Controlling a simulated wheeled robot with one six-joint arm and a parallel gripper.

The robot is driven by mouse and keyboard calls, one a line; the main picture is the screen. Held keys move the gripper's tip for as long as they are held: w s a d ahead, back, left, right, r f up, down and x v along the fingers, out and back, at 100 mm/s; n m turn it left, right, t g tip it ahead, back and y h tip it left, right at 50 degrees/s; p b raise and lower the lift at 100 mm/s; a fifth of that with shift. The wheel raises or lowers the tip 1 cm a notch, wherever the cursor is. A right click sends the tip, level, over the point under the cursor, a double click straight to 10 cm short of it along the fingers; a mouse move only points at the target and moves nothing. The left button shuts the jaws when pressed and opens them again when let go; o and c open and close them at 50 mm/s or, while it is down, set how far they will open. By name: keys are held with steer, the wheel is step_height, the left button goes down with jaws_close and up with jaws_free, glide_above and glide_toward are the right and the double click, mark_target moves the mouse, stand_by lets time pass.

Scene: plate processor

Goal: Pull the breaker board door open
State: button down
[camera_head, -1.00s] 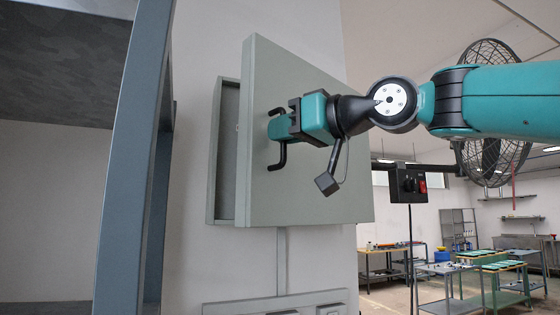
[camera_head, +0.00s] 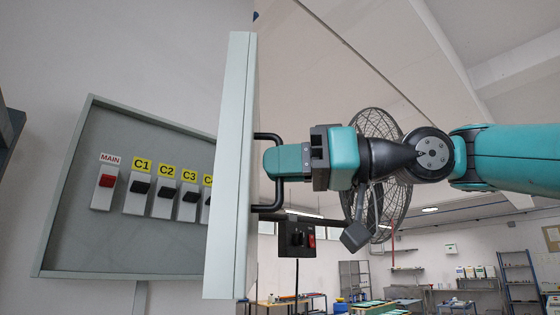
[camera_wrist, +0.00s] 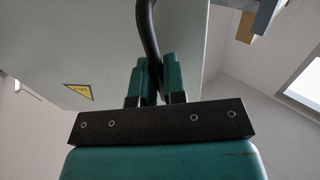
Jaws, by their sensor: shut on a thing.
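The breaker board door (camera_head: 230,165) is swung wide open and stands nearly edge-on in the head view. Its black bar handle (camera_head: 279,172) sticks out to the right. My gripper (camera_head: 272,161) is shut on the handle. In the wrist view, the two teal fingers (camera_wrist: 157,82) close around the black handle bar (camera_wrist: 148,35), in front of the door face (camera_wrist: 75,40). The board's box (camera_head: 75,215) is on the wall to the left, showing a red MAIN switch (camera_head: 106,180) and several black breakers (camera_head: 164,188). The rightmost breakers are partly hidden behind the door.
A fan (camera_head: 378,195) stands behind my arm, with a black control box (camera_head: 297,238) on a post below. Workbenches (camera_head: 385,306) and a shelf rack (camera_head: 519,280) are far back. A dark frame edge (camera_head: 10,125) shows at far left.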

steer(key=shift+w+d+r, duration=0.1)
steer(key=shift+w+d, duration=0.05)
steer(key=shift+d, duration=0.05)
steer(key=c, duration=1.5)
jaws_free()
